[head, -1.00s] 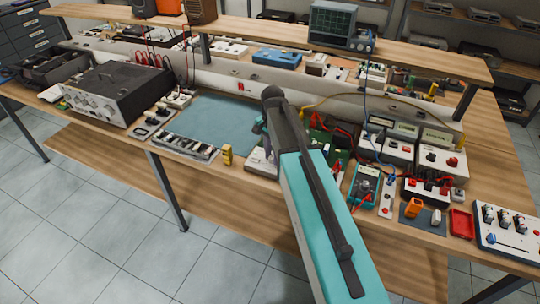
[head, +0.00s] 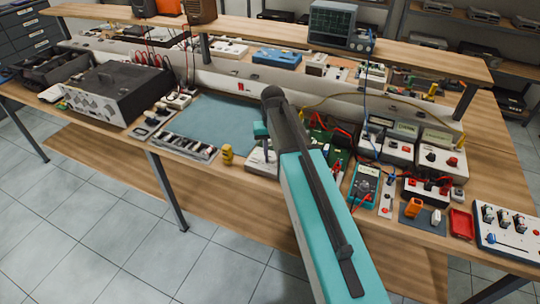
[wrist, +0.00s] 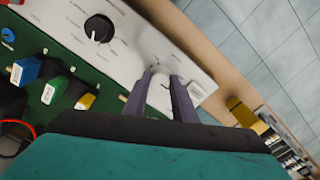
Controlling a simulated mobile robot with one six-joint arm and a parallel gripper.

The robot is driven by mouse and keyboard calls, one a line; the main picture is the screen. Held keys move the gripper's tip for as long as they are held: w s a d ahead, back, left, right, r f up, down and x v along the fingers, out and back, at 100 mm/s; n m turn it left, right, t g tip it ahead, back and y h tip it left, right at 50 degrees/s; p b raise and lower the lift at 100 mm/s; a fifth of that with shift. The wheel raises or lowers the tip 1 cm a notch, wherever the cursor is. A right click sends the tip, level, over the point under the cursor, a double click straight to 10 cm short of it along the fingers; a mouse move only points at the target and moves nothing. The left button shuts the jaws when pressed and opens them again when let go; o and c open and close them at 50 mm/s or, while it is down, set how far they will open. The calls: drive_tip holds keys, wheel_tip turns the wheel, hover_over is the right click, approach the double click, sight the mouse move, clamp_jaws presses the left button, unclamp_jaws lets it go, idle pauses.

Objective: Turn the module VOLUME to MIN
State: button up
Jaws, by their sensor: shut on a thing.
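In the wrist view a white panel module (wrist: 128,40) lies tilted across the frame. It carries a black knob (wrist: 98,28) with a white pointer mark and a pale grey knob (wrist: 160,76). My gripper (wrist: 166,82) has its two dark fingers on either side of the pale knob and is shut on it. The fingers hide part of the knob, and its pointer is not clear. The panel's printed labels are too small to read. In the head view the white module (head: 258,165) is partly hidden by my arm, with my gripper (head: 266,154) over it.
A green board with coloured blocks (wrist: 50,85) adjoins the panel. A yellow block (head: 227,154) stands beside the module near the bench's front edge. A blue-green mat (head: 215,120) gives free room behind. A multimeter (head: 364,185) and red leads lie to the right.

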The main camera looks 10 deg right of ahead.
sight(272, 157)
drive_tip(key=n, duration=0.5)
drive_tip(key=shift+w+r, duration=0.15)
drive_tip(key=shift+w, duration=0.1)
drive_tip(key=shift+n, duration=2.3)
drive_tip(key=o, duration=1)
drive_tip(key=shift+o, duration=0.2)
drive_tip(key=shift+s, duration=0.1)
wheel_tip(272, 157, up, 14)
drive_tip(key=b, duration=0.3)
drive_tip(key=shift+f, duration=0.2)
